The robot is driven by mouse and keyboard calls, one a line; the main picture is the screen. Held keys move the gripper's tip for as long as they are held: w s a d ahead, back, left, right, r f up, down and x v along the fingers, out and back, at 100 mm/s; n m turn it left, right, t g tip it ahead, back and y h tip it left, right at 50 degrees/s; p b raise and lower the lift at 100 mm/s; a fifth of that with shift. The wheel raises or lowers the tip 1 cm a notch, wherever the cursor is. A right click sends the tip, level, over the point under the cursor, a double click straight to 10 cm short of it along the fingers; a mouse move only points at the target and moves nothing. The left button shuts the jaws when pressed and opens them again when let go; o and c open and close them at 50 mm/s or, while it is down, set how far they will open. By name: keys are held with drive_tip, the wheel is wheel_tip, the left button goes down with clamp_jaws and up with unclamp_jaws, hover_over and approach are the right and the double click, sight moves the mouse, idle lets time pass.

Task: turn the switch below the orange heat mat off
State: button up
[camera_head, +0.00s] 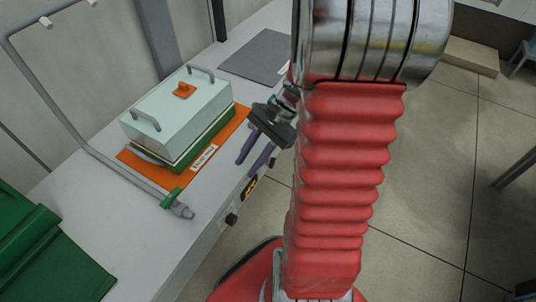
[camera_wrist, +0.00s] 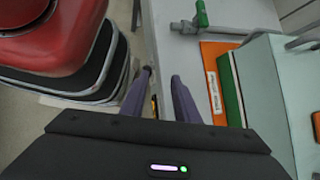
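The orange heat mat (camera_head: 128,158) lies on the white bench, with a green tray (camera_head: 212,139) under a pale lidded box on it. In the wrist view the mat (camera_wrist: 213,52) shows at right. On the bench's front face below the mat are a yellow-and-black switch plate (camera_head: 249,188) and a black knob (camera_head: 231,219); the switch position is too small to read. My gripper (camera_head: 244,168) is at the bench's front edge, above the yellow plate. In the wrist view my gripper (camera_wrist: 161,75) is open and empty, its fingers partly hiding the front face.
A grey pipe with a green valve (camera_head: 171,198) runs along the bench left of the mat. A grey mat (camera_head: 258,55) lies farther back. A green object (camera_head: 50,262) is at lower left. The tiled floor in front of the bench is open.

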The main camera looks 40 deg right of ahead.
drive_tip(key=s+d+f+m+t+y, duration=0.1)
drive_tip(key=d+f+m+t+y, duration=0.3)
drive_tip(key=d+f+m+t, duration=0.55)
drive_tip(key=m+t+h, duration=0.6)
drive_tip(key=m+t, duration=0.1)
drive_tip(key=m, duration=0.9)
approach(271, 162)
drive_tip(key=d+v, duration=0.1)
drive_tip(key=v, duration=0.6)
drive_tip(key=shift+a+n+g, duration=0.2)
drive_tip(key=shift+n+g, duration=0.05)
drive_tip(key=x, duration=1.4)
drive_tip(key=shift+s, duration=0.1)
drive_tip(key=shift+c, duration=0.7)
clamp_jaws()
